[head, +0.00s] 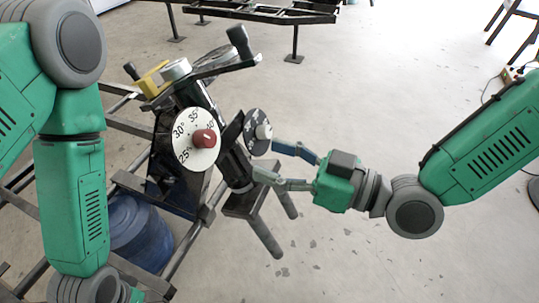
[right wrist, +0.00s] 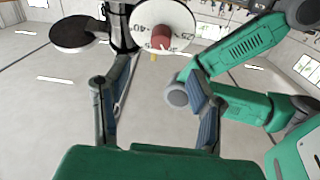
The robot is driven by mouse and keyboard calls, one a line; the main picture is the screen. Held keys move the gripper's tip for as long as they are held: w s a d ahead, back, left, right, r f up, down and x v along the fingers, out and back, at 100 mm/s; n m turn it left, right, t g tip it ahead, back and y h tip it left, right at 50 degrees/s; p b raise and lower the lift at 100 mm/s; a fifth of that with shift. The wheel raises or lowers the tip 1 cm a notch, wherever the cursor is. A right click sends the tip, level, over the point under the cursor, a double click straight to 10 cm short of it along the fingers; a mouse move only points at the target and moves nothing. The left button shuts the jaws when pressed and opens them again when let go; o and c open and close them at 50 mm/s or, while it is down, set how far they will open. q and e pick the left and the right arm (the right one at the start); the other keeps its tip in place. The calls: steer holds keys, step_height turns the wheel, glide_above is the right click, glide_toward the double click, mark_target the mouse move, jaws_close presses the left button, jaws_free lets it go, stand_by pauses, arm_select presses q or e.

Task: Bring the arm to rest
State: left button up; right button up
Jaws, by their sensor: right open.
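My right gripper (head: 266,158) is open, coming in from the right beside a black dial with a grey knob (head: 262,131). Its two fingers are spread and nothing shows between them; whether one touches the rig is unclear. In the right wrist view the right gripper (right wrist: 158,68) also shows its fingers apart. My left arm (head: 72,190) hangs down on the left; its gripper is outside the picture. A white dial with numbers (head: 185,155) and a red knob (head: 205,139) faces me on the rig. The white dial (right wrist: 178,18) also shows in the right wrist view.
The dark metal rig (head: 240,203) fills the centre left, with handles, a yellow part (head: 152,80) and a blue container (head: 137,232) low down. Another dark frame (head: 270,12) stands at the back. The concrete floor (head: 370,90) on the right is mostly clear.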

steer(key=s+d+f+m+g+h+p, duration=0.1)
steer(key=s+d+f+m+h+p, duration=0.15)
steer(key=d+f+h, duration=0.4)
steer(key=s+d+f+m+g+h+p, duration=0.1)
steer(key=s+d+f+m+h, duration=0.2)
steer(key=f, duration=0.7)
steer(key=s+d+f+m+g+h+p, duration=0.1)
steer(key=s+d+f+m+g+h, duration=0.1)
steer(key=s+d, duration=0.4)
steer(key=s+d+f+m+g+h+p, duration=0.1)
steer(key=s+d+f+m+h, duration=0.4)
steer(key=d, duration=0.8)
steer(key=shift+s+g, duration=0.4)
steer(key=shift+s, duration=0.1)
steer(key=shift+w+f, duration=0.1)
steer(key=shift+w, duration=0.05)
